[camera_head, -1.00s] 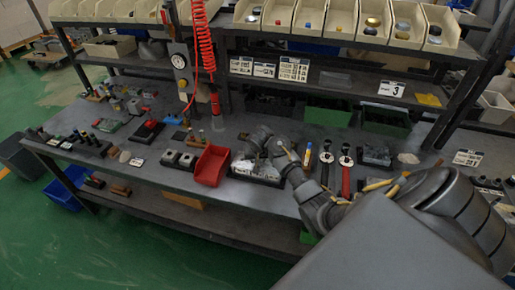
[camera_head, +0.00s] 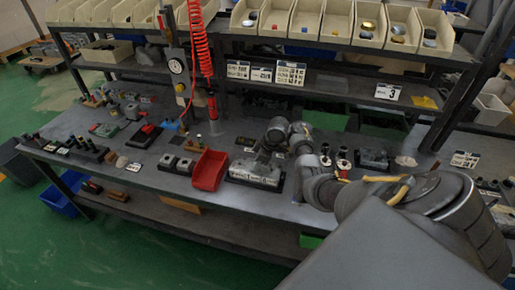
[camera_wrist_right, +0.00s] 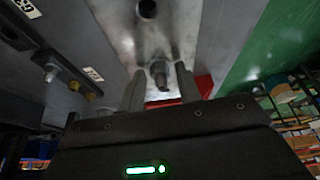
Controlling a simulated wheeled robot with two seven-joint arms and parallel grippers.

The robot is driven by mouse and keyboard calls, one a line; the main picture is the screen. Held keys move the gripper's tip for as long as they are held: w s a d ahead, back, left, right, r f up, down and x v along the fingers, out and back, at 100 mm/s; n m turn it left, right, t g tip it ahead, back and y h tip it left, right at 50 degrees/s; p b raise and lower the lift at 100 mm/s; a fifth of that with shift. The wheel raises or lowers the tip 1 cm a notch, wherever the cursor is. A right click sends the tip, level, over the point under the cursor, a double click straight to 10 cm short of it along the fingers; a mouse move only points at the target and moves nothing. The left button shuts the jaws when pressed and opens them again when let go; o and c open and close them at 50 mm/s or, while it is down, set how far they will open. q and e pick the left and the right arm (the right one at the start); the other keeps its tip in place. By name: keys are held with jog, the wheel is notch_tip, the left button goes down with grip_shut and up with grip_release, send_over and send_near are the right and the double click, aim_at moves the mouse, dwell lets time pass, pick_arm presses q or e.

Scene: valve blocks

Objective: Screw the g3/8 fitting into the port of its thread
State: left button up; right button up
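My right gripper (camera_head: 262,155) is over the grey metal valve block (camera_head: 254,172) on the bench, its fingers mostly hidden by the arm in the head view. In the right wrist view its two fingers (camera_wrist_right: 159,88) stand apart, one on each side of a small metal fitting (camera_wrist_right: 160,72). Gaps show between the fitting and both fingers. The fitting stands at the face of the pale metal block (camera_wrist_right: 180,25), and a dark round port (camera_wrist_right: 147,8) is open further up that face. I cannot tell how deep the fitting sits. The left gripper is out of view.
A red bin (camera_head: 209,170) stands just left of the valve block. A dark strip with fittings and labels (camera_wrist_right: 55,67) shows left in the wrist view. Two upright tools (camera_head: 342,160) and a grey block (camera_head: 374,159) are to the right. A red coiled hose (camera_head: 202,50) hangs behind.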

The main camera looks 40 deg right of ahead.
jog(key=shift+n, duration=0.5)
jog(key=shift+r+p, duration=0.1)
jog(key=shift+p, duration=0.3)
grip_shut()
jog(key=m, duration=0.2)
jog(key=m+h, duration=0.1)
jog(key=m, duration=0.1)
jog(key=shift+s+a+m+t, duration=0.2)
jog(key=shift+m+t, duration=0.2)
jog(key=m+h, duration=0.1)
jog(key=m, duration=0.3)
jog(key=shift+a+h, duration=0.2)
jog(key=shift+h, duration=0.2)
jog(key=m+h, duration=0.1)
jog(key=m, duration=0.2)
jog(key=m+h, duration=0.1)
jog(key=m, duration=0.2)
jog(key=shift+w+a+g, duration=0.1)
jog(key=shift+a+g, duration=0.1)
jog(key=shift+g, duration=0.1)
jog(key=m, duration=0.2)
jog(key=m+g+h, duration=0.1)
jog(key=m, duration=0.2)
jog(key=shift+w+a+h, duration=0.1)
jog(key=shift+w+h, duration=0.05)
jog(key=shift+h, duration=0.15)
jog(key=shift+m+g, duration=0.4)
jog(key=shift+m, duration=0.7)
